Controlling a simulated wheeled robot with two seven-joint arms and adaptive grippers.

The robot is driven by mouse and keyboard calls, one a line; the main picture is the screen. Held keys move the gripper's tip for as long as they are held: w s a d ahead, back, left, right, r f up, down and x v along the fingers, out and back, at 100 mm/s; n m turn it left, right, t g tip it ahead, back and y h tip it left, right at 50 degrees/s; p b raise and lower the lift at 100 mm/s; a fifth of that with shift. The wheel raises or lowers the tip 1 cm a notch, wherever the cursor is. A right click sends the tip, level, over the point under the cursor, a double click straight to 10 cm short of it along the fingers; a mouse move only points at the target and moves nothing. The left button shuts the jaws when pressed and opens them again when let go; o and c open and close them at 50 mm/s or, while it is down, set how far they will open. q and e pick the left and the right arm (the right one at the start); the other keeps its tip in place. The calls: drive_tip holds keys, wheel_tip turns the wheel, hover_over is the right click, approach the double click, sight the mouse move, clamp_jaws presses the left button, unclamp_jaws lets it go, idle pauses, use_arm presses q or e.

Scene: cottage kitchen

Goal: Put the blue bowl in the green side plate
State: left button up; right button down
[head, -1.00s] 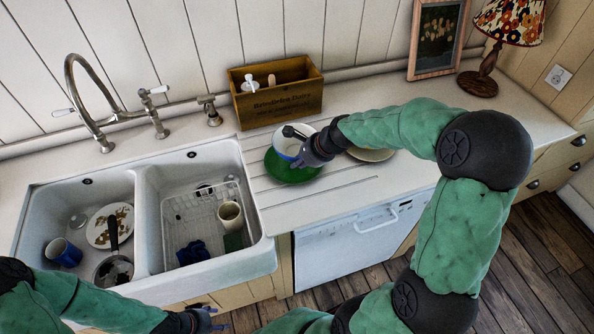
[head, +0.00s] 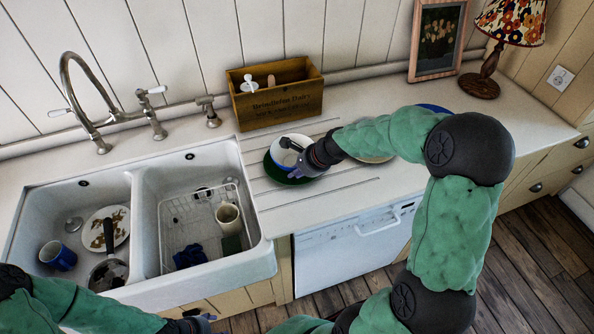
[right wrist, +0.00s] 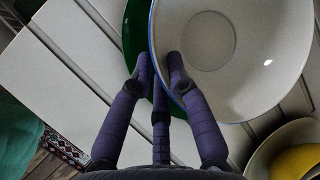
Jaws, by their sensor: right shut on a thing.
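The blue bowl (head: 284,157), white inside with a blue rim, is over the green side plate (head: 270,175) on the ridged drainer right of the sink. My right gripper (head: 293,158) is shut on the bowl's near rim. In the right wrist view the fingers (right wrist: 160,75) pinch the rim of the bowl (right wrist: 235,55), and the green plate (right wrist: 136,35) shows behind it at the left. The bowl hides most of the plate; I cannot tell whether they touch. My left gripper (head: 203,320) is low by the sink's front, its fingers too small to judge.
A wooden box (head: 275,100) stands behind the plate. A pale dish with yellow inside (right wrist: 290,155) is close at the right, and a blue plate (head: 433,107) is partly behind my arm. The double sink (head: 255,240) holds a rack, mugs and a dirty plate. A lamp stands far right.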

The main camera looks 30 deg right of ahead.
drive_tip(key=c, duration=1.2)
unclamp_jaws()
drive_tip(key=shift+d+r+p, duration=0.1)
drive_tip(key=shift+r+p, duration=0.3)
drive_tip(key=shift+r, duration=0.2)
drive_tip(key=p+v, duration=0.3)
drive_tip(key=v, duration=0.8)
drive_tip(key=shift+s, duration=0.25)
